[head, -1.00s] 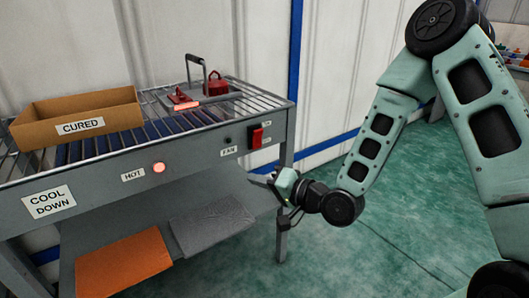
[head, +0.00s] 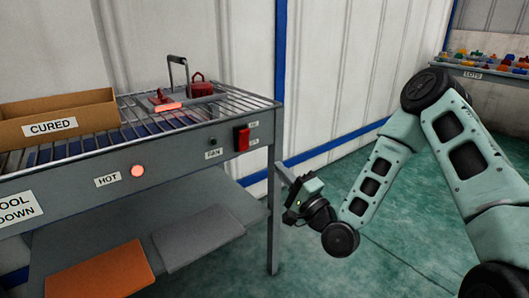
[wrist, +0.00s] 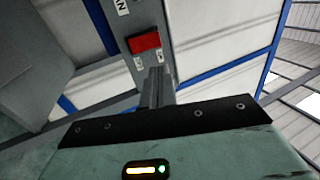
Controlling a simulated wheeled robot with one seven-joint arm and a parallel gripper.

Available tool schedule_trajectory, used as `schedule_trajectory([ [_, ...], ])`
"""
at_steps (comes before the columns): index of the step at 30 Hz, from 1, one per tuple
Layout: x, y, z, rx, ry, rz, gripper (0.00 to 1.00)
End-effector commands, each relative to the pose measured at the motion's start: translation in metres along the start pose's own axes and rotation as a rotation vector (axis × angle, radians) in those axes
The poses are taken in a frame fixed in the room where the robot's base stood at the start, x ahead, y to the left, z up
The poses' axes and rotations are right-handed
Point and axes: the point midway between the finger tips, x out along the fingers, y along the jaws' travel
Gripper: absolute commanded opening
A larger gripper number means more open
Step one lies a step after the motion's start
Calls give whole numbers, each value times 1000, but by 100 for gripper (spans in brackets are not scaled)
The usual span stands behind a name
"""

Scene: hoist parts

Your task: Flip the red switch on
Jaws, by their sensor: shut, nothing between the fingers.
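The red switch (head: 242,139) is a rocker on the front panel of the grey cool-down table, near its right end. In the wrist view the red switch (wrist: 145,45) shows beyond the fingertips, with small labels above and below it. I cannot tell which way the rocker is tipped. My gripper (head: 286,176) is to the right of and lower than the switch, beside the table's right leg. In the wrist view my gripper (wrist: 156,82) has its fingers together, with nothing held. It appears apart from the switch.
The panel carries a black FAN knob (head: 213,142) and a lit HOT lamp (head: 138,171). On top are a CURED box (head: 58,122) and red metal parts (head: 200,86). Orange (head: 100,272) and grey (head: 198,240) sheets lie below. Green floor is open at right.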

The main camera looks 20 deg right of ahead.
Motion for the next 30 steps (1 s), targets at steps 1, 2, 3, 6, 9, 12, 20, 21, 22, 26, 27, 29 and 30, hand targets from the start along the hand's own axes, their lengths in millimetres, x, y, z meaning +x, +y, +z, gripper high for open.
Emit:
schedule_trajectory([
  [1,6,-1,0,-2,0,-3,0],
  [2,10,-1,0,-2,-1,-3,0],
  [3,16,-1,0,-2,-2,-4,0],
  [6,35,-1,0,-3,-1,-5,0],
  [9,56,0,1,-2,-1,-3,0],
  [12,77,-1,0,-3,0,-4,0],
  [20,119,0,0,-1,0,-2,0],
  [21,124,0,0,-2,-1,-2,0],
  [22,126,0,0,-2,-1,-2,0],
  [26,133,0,0,-1,-1,0,0],
  [27,134,0,0,-1,-1,0,0],
  [29,135,0,0,0,0,0,0],
  [30,135,0,0,0,0,0,0],
])
